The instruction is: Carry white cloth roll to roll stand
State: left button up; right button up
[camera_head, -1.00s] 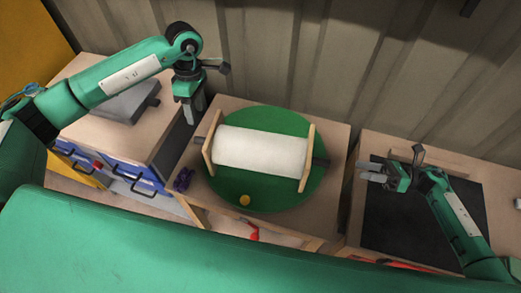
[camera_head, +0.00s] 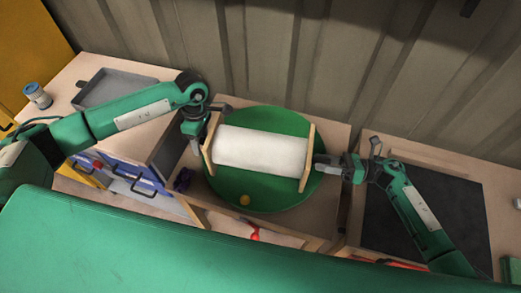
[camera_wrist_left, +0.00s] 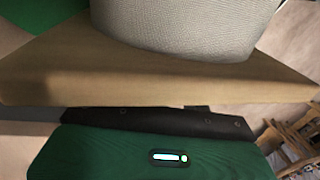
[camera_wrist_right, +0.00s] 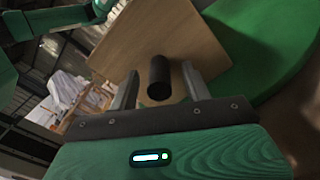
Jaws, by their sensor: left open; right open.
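The white cloth roll (camera_head: 262,149) lies between two wooden end plates on a round green disc (camera_head: 255,196), its axis running left to right. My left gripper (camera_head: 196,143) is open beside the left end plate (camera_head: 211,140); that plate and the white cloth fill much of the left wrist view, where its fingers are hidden. My right gripper (camera_head: 322,164) is open at the right end plate (camera_head: 308,157). In the right wrist view a dark round stub (camera_wrist_right: 159,78) on that plate sits between its fingers. I cannot make out a roll stand for certain.
The left bench holds a grey tray (camera_head: 112,85) and a cup (camera_head: 37,94). A black mat (camera_head: 440,213) covers the right bench. A corrugated wall stands behind.

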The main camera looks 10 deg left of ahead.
pick_arm(q)
grip_shut()
pick_arm(e)
grip_shut()
pick_arm(q)
jog(key=shift+r, duration=0.1)
dwell(1.0)
